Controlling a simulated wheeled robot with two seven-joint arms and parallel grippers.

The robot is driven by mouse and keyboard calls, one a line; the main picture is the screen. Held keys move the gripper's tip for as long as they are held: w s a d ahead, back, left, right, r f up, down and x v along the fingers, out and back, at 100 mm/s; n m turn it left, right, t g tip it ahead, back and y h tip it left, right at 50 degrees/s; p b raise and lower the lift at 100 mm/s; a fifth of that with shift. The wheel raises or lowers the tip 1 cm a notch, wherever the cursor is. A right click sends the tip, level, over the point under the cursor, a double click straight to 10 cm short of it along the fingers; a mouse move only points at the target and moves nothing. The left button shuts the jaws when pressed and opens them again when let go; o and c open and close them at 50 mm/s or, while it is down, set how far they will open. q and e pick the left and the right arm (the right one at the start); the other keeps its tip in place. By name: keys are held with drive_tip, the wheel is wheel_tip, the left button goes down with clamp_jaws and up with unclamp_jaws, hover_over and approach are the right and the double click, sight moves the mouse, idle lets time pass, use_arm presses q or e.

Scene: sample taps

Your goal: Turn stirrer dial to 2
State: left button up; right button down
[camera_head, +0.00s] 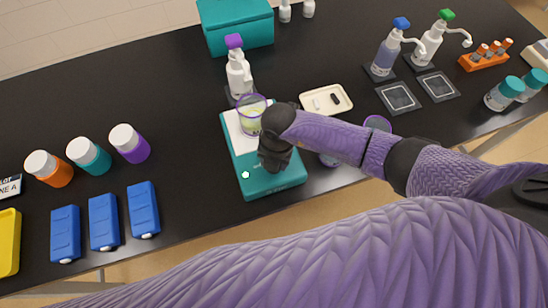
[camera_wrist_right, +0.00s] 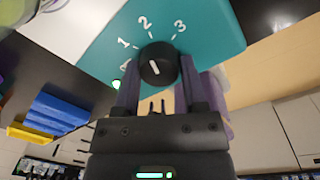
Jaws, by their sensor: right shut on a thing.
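The teal stirrer (camera_head: 240,152) stands on the black bench with a beaker (camera_head: 251,110) of yellowish liquid on its white plate. My right gripper (camera_head: 273,163) reaches down over the front of the stirrer and hides the dial in the head view. In the right wrist view the black dial (camera_wrist_right: 160,56) sits between the fingers of my right gripper (camera_wrist_right: 158,82), which are shut on it. White marks 1, 2 and 3 ring the dial, with another partly hidden at the left. Its short white pointer line tilts slightly up-left, roughly toward 2. My left gripper is out of view.
A purple-topped spray bottle (camera_head: 238,74) and a teal box (camera_head: 236,28) stand behind the stirrer. A cream tray (camera_head: 343,105) lies to its right. Capped jars (camera_head: 130,144) and blue cases (camera_head: 143,210) are at left. The bench's front edge is close to the stirrer.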

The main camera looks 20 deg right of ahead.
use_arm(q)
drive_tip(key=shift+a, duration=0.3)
use_arm(e)
drive_tip(key=shift+c, duration=0.7)
unclamp_jaws()
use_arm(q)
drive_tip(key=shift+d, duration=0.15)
use_arm(e)
drive_tip(key=shift+r, duration=0.25)
use_arm(q)
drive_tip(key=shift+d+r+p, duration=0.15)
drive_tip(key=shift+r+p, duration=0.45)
drive_tip(key=shift+p, duration=0.05)
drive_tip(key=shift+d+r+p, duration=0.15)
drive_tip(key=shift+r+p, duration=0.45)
use_arm(e)
wheel_tip(320, 180, up, 10)
drive_tip(key=shift+d+f, duration=0.25)
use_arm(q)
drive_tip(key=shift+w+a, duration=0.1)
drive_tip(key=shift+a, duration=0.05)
use_arm(e)
drive_tip(key=shift+s, duration=0.15)
